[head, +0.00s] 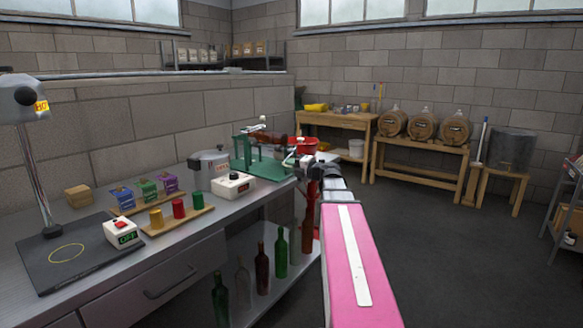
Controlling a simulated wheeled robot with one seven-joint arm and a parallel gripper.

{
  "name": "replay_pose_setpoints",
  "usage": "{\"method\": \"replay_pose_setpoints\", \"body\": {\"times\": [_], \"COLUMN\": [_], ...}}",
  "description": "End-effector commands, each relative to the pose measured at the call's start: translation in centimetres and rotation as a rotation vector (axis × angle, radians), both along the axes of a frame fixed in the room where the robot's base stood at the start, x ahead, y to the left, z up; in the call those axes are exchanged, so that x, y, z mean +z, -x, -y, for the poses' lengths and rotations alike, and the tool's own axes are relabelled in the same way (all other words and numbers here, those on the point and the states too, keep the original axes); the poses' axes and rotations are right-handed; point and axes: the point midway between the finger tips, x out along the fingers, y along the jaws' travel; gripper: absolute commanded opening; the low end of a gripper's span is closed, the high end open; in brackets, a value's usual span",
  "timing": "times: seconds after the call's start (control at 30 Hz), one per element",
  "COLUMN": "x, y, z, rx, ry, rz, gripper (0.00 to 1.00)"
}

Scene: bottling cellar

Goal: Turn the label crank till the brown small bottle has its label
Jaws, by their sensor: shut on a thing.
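The green label machine (262,167) stands at the far right end of the steel bench. A brown bottle (276,139) seems to lie on top of it, small in the view; I cannot make out a label on it. My gripper (302,161) is at the machine's right side, at the end of my pink arm. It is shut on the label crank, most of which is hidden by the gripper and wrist. The crank's angle cannot be told.
On the bench (207,233) are a steel pot (208,168), a white control box (232,186), coloured wax pieces (179,209) and small boxes (146,189). Several bottles stand on the shelf below. A wooden table (335,121) and barrels (423,125) stand behind.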

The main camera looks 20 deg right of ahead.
Motion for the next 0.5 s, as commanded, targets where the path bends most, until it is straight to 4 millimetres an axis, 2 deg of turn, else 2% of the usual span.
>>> {"method": "replay_pose_setpoints", "body": {"times": [0.27, 0.3, 0.33, 0.37, 0.5], "x": [-0.01, -0.01, -0.01, 0.00, 0.00], "y": [-0.04, -0.04, -0.04, -0.04, -0.04], "z": [0.01, 0.01, 0.01, 0.01, 0.01], "rx": [0.000, 0.000, 0.000, 0.000, 0.000], "ry": [0.000, 0.000, 0.000, 0.000, 0.000], "rz": [0.000, 0.000, 0.000, 0.000, 0.000], "gripper": [0.00, 0.31, 0.40, 0.46, 0.46]}}
